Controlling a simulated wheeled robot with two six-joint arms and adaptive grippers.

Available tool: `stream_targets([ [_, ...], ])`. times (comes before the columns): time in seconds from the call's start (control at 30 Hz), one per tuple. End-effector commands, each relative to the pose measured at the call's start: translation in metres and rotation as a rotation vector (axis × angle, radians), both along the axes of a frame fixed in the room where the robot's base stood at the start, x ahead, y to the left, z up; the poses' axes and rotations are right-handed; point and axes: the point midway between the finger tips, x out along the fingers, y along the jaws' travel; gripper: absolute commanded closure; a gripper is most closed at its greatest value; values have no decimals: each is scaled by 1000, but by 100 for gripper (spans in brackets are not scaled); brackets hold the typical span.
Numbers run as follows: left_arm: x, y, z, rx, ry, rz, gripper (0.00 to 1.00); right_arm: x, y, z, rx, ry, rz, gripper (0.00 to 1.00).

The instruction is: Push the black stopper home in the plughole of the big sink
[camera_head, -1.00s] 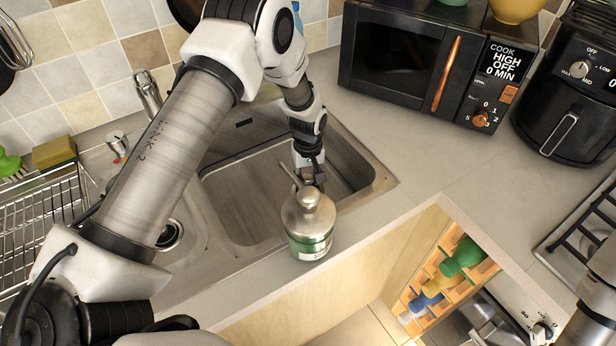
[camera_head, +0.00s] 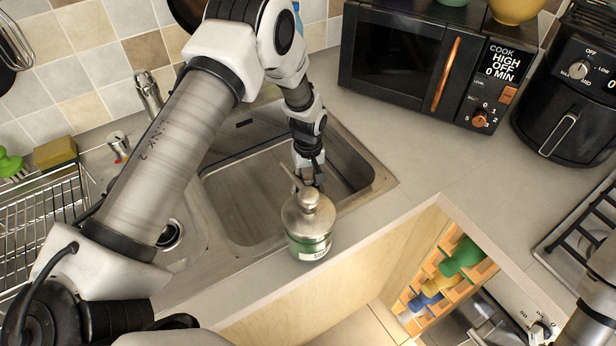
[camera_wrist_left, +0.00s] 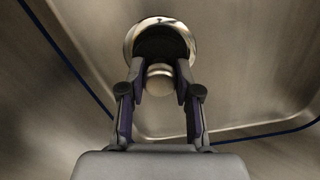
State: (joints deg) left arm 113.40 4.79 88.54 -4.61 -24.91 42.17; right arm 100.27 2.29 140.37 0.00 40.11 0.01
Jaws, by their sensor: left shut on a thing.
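My left gripper (camera_head: 310,178) reaches down into the big sink (camera_head: 232,190). The soap bottle hides part of its fingers in the head view. In the left wrist view my left gripper (camera_wrist_left: 160,85) is shut, with its fingers on either side of the black stopper (camera_wrist_left: 160,40) and its round pale metal knob (camera_wrist_left: 160,72). The stopper lies within the shiny metal ring of the plughole (camera_wrist_left: 133,38). I cannot tell how deep it sits. The head view does not show the stopper or the plughole. My right gripper is not in view.
A green-and-silver soap bottle (camera_head: 308,240) stands on the counter just in front of my left gripper. A small round drain (camera_head: 172,234) lies left of the big sink. A microwave (camera_head: 395,60) stands behind right. The counter (camera_head: 410,150) right of the sink is clear.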

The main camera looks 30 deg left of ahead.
Motion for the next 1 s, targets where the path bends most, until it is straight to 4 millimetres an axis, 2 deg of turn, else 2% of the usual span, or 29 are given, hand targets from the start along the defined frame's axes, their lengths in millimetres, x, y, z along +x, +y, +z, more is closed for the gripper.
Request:
stream_targets([
  [1.0,0,0,-21,0,0,0,100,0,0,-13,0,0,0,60],
])
